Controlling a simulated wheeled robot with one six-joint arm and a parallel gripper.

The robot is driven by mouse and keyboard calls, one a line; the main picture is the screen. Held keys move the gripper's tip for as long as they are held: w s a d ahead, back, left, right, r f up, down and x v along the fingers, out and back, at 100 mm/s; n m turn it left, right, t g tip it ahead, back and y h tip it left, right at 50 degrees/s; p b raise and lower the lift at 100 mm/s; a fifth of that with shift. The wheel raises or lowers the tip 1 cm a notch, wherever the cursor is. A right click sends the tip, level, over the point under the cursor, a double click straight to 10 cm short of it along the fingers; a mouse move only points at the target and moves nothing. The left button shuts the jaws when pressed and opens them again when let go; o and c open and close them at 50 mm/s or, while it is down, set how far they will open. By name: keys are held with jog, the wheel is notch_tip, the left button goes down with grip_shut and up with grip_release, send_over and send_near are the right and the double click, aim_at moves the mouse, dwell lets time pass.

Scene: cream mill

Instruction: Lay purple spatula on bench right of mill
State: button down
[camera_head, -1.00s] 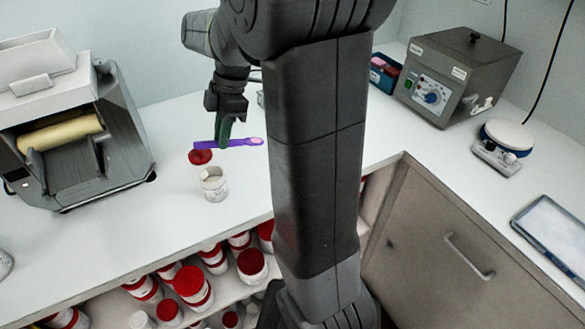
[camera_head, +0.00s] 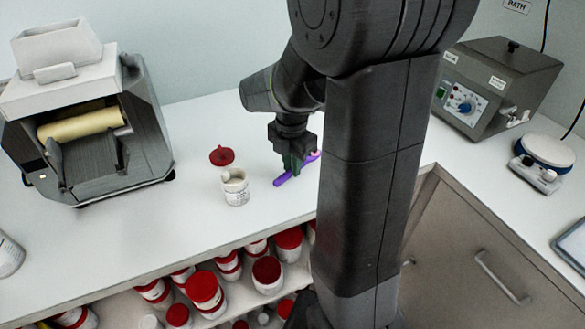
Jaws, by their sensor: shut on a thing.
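The purple spatula (camera_head: 282,179) is at the middle of the white bench (camera_head: 200,135), to the right of the mill (camera_head: 85,115). My gripper (camera_head: 292,170) points down and is shut on the spatula, which lies slantwise in the picture, low at or just above the bench top. I cannot tell whether it touches the bench. The spatula's pinkish right end is close to my arm and partly hidden. The mill is dark grey with a pale hopper and a cream roller, at the left.
An open white jar (camera_head: 236,188) stands left of the spatula, with a red lid (camera_head: 222,156) behind it. A grey water bath (camera_head: 495,88) and a round-topped device (camera_head: 544,158) stand at the right. Red-lidded jars (camera_head: 205,291) fill the shelf below. Bench behind the lid is clear.

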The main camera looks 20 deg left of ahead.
jog(key=shift+f, duration=0.75)
jog(key=shift+f, duration=0.25)
jog(key=c, duration=1.4)
grip_release()
jog(key=shift+r, duration=0.1)
jog(key=shift+o, duration=0.2)
notch_tip(320, 180, up, 12)
jog(key=shift+r+p, duration=0.15)
jog(key=shift+p, duration=0.25)
